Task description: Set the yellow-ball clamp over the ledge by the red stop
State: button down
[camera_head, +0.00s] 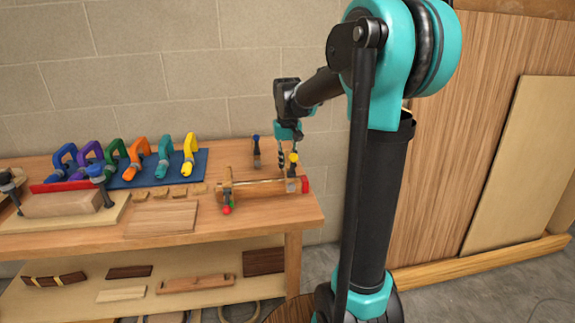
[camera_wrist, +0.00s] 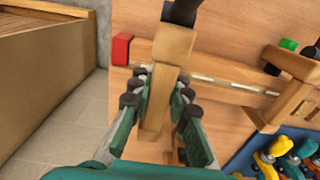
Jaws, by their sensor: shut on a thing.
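The yellow-ball clamp (camera_head: 294,159) is at the right end of the wooden form (camera_head: 262,187), upright, its yellow ball on top. My gripper (camera_head: 284,160) is down at the clamp and shut on it. The red stop (camera_head: 305,185) is just right of the clamp. In the wrist view, my fingers (camera_wrist: 160,98) close around a tan wooden piece (camera_wrist: 172,46) with a dark part above it. The red stop (camera_wrist: 122,49) shows to its left there, apart from it. The yellow ball is hidden in that view, and I cannot tell whether the clamp touches the ledge.
A blue-ball clamp (camera_head: 256,150) stands behind the form. A red-ball clamp (camera_head: 227,196) is at the form's left end. Several coloured clamps stand on a blue board (camera_head: 202,158) at the back. A flat board (camera_head: 162,218) lies at the bench's front.

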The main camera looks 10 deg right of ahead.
jog(key=shift+f, duration=0.25)
jog(key=shift+f, duration=1.55)
jog(key=shift+f, duration=0.25)
dwell(0.4)
jog(key=c, duration=1.3)
grip_release()
jog(key=shift+c, duration=0.2)
